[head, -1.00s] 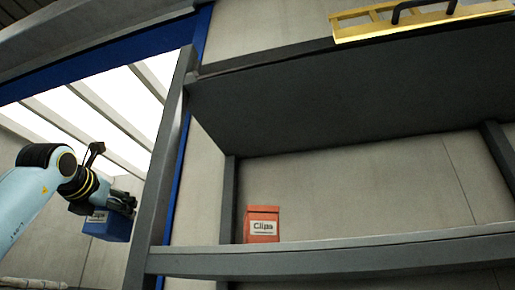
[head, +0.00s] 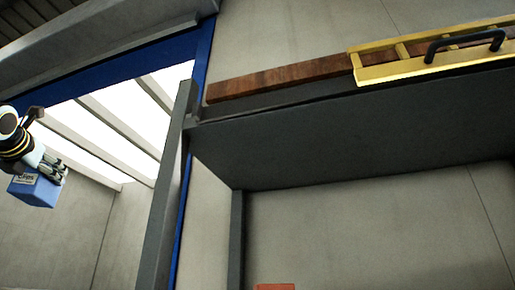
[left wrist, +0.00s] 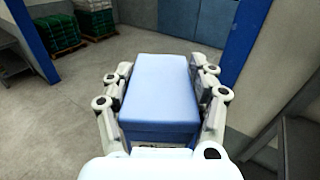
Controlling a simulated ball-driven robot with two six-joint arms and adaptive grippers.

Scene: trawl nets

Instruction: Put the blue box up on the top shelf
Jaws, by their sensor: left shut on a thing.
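The blue box (head: 36,190), with a pale label on its side, is at the left edge of the head view. My left gripper (head: 52,170) is shut on it and holds it in the air, left of the shelf's grey upright. In the left wrist view the blue box (left wrist: 160,88) sits between both fingers of my left gripper (left wrist: 160,95). The top shelf (head: 330,130) shows from below, to the right of the box and higher. My right gripper is not in view.
On the top shelf lie a brown plank (head: 280,78) and a yellow frame with a black handle (head: 430,62). The grey upright (head: 168,190) stands between box and shelf. An orange box (head: 274,286) shows below. Green stacks (left wrist: 60,35) stand on the floor.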

